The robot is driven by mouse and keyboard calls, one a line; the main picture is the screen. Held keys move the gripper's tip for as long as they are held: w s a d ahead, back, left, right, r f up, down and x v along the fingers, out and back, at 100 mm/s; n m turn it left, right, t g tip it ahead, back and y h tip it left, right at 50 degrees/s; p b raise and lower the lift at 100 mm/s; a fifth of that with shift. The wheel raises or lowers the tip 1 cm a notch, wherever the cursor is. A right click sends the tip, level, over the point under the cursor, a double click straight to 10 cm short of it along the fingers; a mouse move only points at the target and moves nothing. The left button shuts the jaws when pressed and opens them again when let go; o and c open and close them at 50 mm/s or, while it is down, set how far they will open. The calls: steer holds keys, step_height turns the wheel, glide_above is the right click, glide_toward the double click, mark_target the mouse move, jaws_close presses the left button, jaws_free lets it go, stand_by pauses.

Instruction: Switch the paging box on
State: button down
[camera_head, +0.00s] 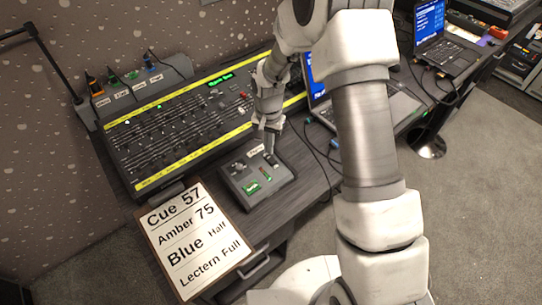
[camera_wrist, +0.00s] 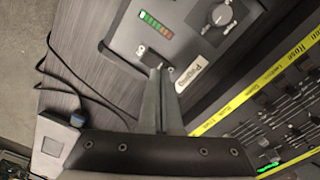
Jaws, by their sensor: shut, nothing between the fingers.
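The paging box (camera_head: 280,183) is a small dark grey box on the desk in front of the lighting console. In the wrist view the paging box (camera_wrist: 175,22) shows a white "Paging" label (camera_wrist: 198,70), a lit bar of green, orange and red segments (camera_wrist: 156,27) and a round knob (camera_wrist: 221,14). My gripper (camera_wrist: 160,73) is shut and empty, its fingertips over the box's edge beside the label. In the head view my gripper (camera_head: 269,150) is above the box's back part. The fingertips cover the spot by a small white mark, so the switch and its position are not clear.
The fader console (camera_head: 180,125) with yellow strips lies behind and left of the box. A cue sheet (camera_head: 195,240) lies at the desk's front left. A laptop (camera_head: 390,105) stands to the right. Dark cables run along the desk near the box.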

steer(key=shift+r+p, duration=1.25)
steer(key=shift+r, duration=1.25)
steer(key=shift+r, duration=0.1)
step_height(320, 180, up, 10)
steer(key=r+n+t, duration=0.1)
glide_above(269, 157)
steer(key=s+d, duration=0.2)
steer(key=d, duration=0.1)
steer(key=s+d+r+n+t, duration=0.1)
steer(key=s+d+r+t, duration=0.15)
steer(key=s+r, duration=0.4)
steer(key=s+d+r+n+t, duration=0.1)
steer(key=s+d+r, duration=0.1)
steer(key=s+r, duration=0.3)
steer(key=s+d+r+n+t, duration=0.1)
steer(key=s+r, duration=0.4)
steer(key=s, duration=0.5)
steer(key=shift+s+d+r+n, duration=0.3)
steer(key=shift+s+d+n, duration=0.1)
steer(key=shift+d+n, duration=0.25)
